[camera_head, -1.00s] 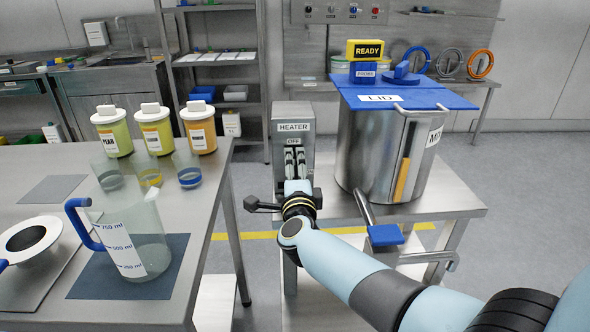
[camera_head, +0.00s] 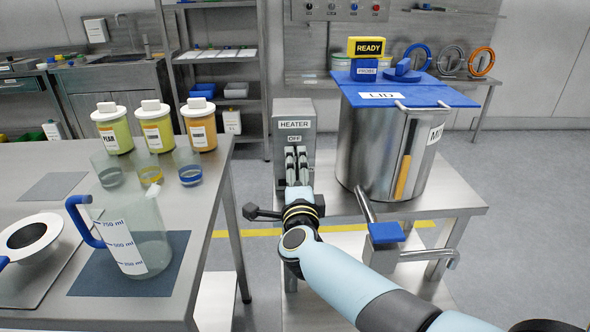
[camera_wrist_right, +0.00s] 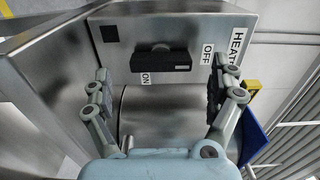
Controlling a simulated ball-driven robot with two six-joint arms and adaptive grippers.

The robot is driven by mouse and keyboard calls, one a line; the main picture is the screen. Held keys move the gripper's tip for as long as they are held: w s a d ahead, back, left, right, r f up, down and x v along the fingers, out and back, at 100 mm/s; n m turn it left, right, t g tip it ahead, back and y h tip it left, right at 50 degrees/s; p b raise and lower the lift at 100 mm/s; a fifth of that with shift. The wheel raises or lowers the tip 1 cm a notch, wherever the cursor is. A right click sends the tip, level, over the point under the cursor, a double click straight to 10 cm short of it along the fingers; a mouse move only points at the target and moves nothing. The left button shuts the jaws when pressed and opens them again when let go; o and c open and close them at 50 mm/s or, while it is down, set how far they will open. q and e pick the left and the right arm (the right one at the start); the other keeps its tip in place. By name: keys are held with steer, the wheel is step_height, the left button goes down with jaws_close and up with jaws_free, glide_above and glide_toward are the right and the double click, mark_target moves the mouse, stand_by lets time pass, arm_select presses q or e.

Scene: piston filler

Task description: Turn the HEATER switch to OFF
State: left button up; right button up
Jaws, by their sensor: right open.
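The grey HEATER box (camera_head: 308,128) stands left of the steel pot, with an OFF label on its front. In the right wrist view, its face carries a black bar-shaped switch (camera_wrist_right: 163,61). The ON label (camera_wrist_right: 146,79) is below the bar's left part, and the OFF label (camera_wrist_right: 207,55) is beyond its right end. I cannot tell the setting for certain. My right gripper (camera_head: 296,164) is in front of the box; in the wrist view its fingers (camera_wrist_right: 160,90) are spread wide, empty, on either side of the switch. In the head view it hides the switch. My left gripper is not seen.
The steel pot (camera_head: 372,150) with its blue lid (camera_head: 440,96) stands right of the box on a steel table (camera_head: 455,198). A blue-handled tap (camera_head: 384,233) sticks out in front. At left, a bench (camera_head: 200,215) holds a measuring jug (camera_head: 150,225), jars and glasses.

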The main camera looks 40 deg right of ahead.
steer(key=v, duration=0.9)
steer(key=shift+s, duration=0.15)
steer(key=s+f+n+g+y+b, duration=0.15)
steer(key=s+f+n, duration=0.3)
steer(key=f, duration=0.45)
steer(key=s+a+f+n+g+y, duration=0.1)
steer(key=s+f+n+y, duration=0.3)
steer(key=f, duration=0.5)
steer(key=s+f+n+g+y+b, duration=0.1)
steer(key=s+f+n+y, duration=0.1)
steer(key=s+f+n, duration=0.6)
steer(key=s+f+n+g, duration=0.2)
steer(key=s+f, duration=0.3)
steer(key=s, duration=0.4)
steer(key=s+d+f+n+g+y, duration=0.1)
steer(key=s+f+n+g, duration=0.2)
steer(key=s, duration=0.7)
steer(key=s+d+f+n+g, duration=0.1)
steer(key=s+f+n+g, duration=0.2)
steer(key=s+f+g, duration=0.3)
steer(key=s+f, duration=0.3)
steer(key=shift+s+f, duration=0.25)
steer(key=shift+s, duration=0.1)
steer(key=shift+d, duration=0.1)
